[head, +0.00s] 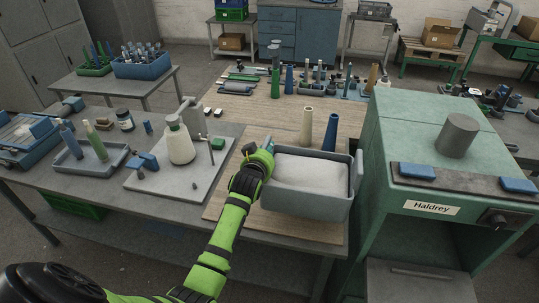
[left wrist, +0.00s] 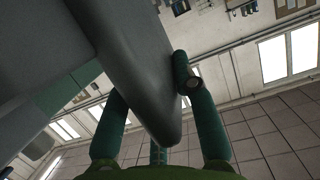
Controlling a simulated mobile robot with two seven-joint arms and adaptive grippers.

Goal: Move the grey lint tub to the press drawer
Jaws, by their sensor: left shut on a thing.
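The grey lint tub (head: 308,203), filled with white lint (head: 312,176), is at the front right of the table, over a wooden board. I cannot tell whether it rests on the board or hangs just above it. My left gripper (head: 266,152) is shut on the tub's left end; in the left wrist view its green fingers (left wrist: 158,125) straddle the tub's grey wall (left wrist: 135,65). The green press marked Haldrey (head: 432,208) stands just right of the tub. A grey panel with a bar handle (head: 420,272), apparently its drawer front, is low in its opening. My right gripper is not in view.
A cream cone (head: 307,126) and a blue cone (head: 331,132) stand right behind the tub. A white bottle (head: 180,145) stands on a grey board to its left. A grey cylinder (head: 458,135) and blue blocks (head: 417,171) sit on the press top.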

